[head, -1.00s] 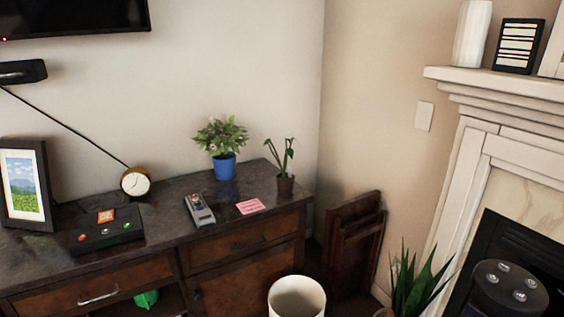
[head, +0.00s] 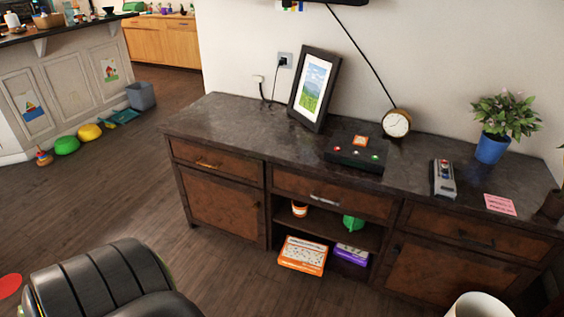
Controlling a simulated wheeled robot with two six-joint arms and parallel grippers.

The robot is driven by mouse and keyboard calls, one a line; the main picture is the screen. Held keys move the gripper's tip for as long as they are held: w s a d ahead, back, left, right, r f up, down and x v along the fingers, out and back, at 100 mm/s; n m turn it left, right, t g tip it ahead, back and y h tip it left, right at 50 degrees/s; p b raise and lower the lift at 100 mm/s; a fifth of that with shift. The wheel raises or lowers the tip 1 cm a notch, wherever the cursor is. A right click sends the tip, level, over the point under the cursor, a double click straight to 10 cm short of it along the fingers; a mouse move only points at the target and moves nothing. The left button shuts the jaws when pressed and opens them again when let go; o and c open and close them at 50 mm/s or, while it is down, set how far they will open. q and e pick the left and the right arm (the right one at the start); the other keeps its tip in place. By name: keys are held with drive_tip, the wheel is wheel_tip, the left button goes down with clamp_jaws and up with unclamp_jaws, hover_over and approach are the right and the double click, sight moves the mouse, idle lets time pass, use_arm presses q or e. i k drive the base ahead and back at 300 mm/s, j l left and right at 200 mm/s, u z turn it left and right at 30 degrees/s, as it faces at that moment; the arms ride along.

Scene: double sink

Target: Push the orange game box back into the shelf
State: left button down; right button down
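The orange game box (head: 303,254) lies at the bottom of the open shelf (head: 325,224) in the middle of the dark wooden cabinet. Its front end sticks out past the shelf's front edge. A purple box (head: 351,254) lies to its right on the same level. Neither of my grippers shows in the head view. The black ribbed shape at the lower left may be a chair or another object; I cannot tell.
The upper shelf level holds an orange-and-white cup (head: 299,209) and a green object (head: 353,222). A white bin (head: 479,306) stands at the lower right. The black ribbed object (head: 100,282) stands at the lower left. Wooden floor (head: 215,262) is clear before the cabinet's left part.

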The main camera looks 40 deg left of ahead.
sight(304, 256)
drive_tip(key=j+u, duration=0.1)
drive_tip(key=u, duration=1.15)
drive_tip(key=i+j+z, duration=0.15)
drive_tip(key=i+j, duration=0.2)
drive_tip(key=i+j+z, duration=0.1)
drive_tip(key=i+j, duration=0.2)
drive_tip(key=i+j+z, duration=0.15)
drive_tip(key=i+j, duration=0.15)
drive_tip(key=j, duration=0.25)
